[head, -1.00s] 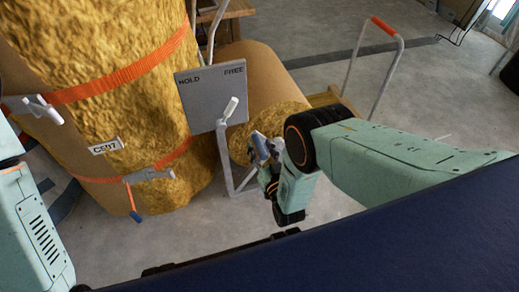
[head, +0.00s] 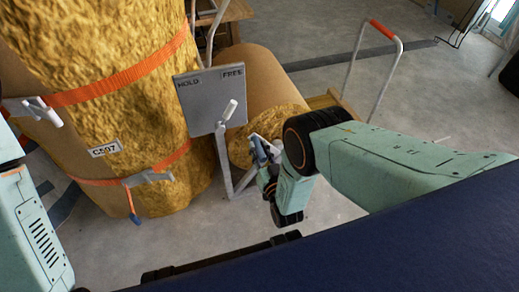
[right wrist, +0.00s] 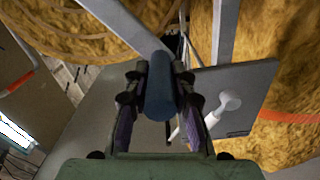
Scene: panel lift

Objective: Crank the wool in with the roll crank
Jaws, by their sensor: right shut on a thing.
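The roll crank's blue handle (right wrist: 161,88) sits between the two fingers of my right gripper (right wrist: 157,92), which is shut on it. A grey crank arm (right wrist: 118,22) runs from the handle to the upper left in the right wrist view. In the head view my right gripper (head: 266,172) is in front of the end of the yellow wool roll (head: 241,152), partly hiding it. The grey HOLD/FREE plate (head: 200,101) stands just left of the crank. Its white lever (head: 229,110) leans right, to the FREE side. My left gripper is out of view.
A tall wool bale (head: 90,40) with orange straps and a C597 label stands at the left, close to the plate. A trolley handle with a red grip (head: 382,29) rises behind the roll. Grey floor at the right (head: 440,90) is clear.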

